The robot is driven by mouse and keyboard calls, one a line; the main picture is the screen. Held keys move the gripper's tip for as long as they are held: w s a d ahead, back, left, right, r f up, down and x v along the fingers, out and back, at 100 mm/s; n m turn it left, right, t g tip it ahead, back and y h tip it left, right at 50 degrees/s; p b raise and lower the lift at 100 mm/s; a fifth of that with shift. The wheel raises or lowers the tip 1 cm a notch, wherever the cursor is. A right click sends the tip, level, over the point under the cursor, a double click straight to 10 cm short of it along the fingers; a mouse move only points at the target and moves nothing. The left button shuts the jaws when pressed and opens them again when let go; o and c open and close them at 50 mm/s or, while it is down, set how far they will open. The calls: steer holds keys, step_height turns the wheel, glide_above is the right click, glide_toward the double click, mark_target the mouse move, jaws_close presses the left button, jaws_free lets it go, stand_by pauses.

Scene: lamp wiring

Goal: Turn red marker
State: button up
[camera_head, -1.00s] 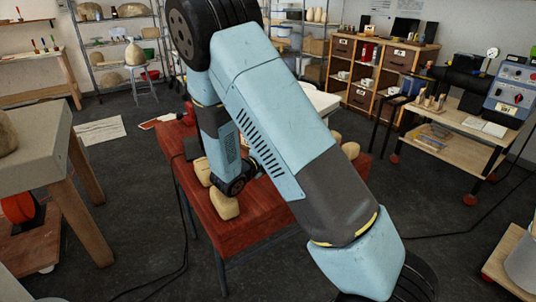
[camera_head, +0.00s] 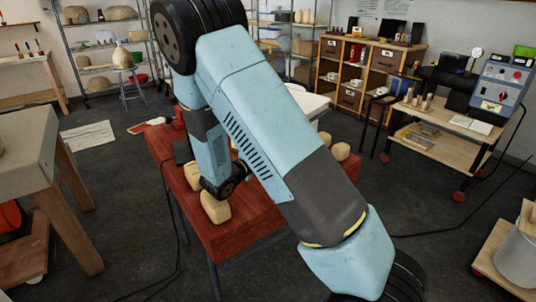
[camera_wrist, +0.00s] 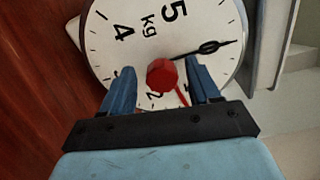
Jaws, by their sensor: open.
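In the wrist view a round white dial (camera_wrist: 105,50), marked in kg with black numbers, fills the upper middle. A red faceted knob (camera_wrist: 162,75) sits at its centre, with a thin red hand (camera_wrist: 182,97) pointing down and to the right. A black pointer (camera_wrist: 208,47) reaches right from the centre. My gripper (camera_wrist: 161,70) is open, its two blue fingers on either side of the knob with gaps visible. In the head view my arm hides the gripper and the dial.
A red table (camera_head: 225,238) stands below my arm, carrying several tan blocks (camera_head: 215,208). A grey-topped workbench (camera_head: 25,150) is at left. A wheeled wooden cart (camera_head: 440,135) with instruments is at right.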

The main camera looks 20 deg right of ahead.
steer(key=shift+s+a, duration=0.1)
steer(key=v, duration=1.3)
steer(key=shift+s+a, duration=0.15)
steer(key=shift+a, duration=0.05)
